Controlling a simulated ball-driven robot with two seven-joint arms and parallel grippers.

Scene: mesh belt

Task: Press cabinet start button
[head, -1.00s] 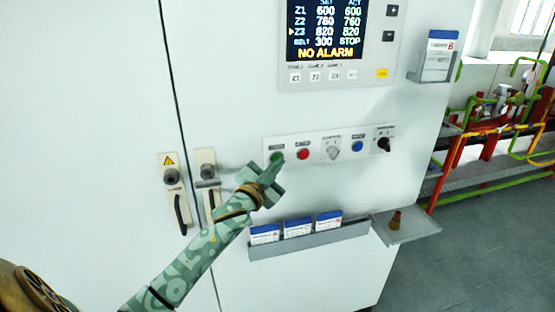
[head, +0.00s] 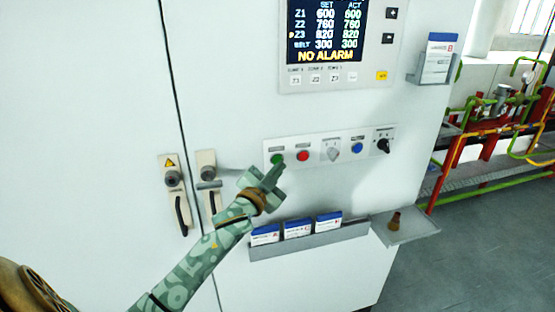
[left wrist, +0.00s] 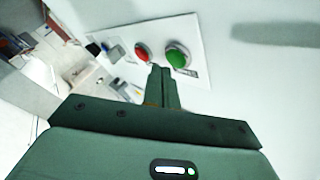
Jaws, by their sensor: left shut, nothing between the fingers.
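The green button (head: 277,160) sits at the left end of a light control strip (head: 318,148) on the white cabinet (head: 330,190). It also shows in the left wrist view (left wrist: 177,56), just right of my fingertips and apart from them. My left gripper (head: 277,172) is shut and empty, its fingertips just below the green button. A red button (head: 303,155) is to its right. The cabinet display (head: 326,30) reads NO ALARM, with the BELT row at 300 and 300. My right gripper is not in view.
A grey selector (head: 333,151), a blue button (head: 357,147) and a black knob (head: 384,142) continue along the strip. Below are a rack (head: 310,240) of boxes and a small shelf (head: 408,230) with a brown object. Door handles (head: 180,210) are at left.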

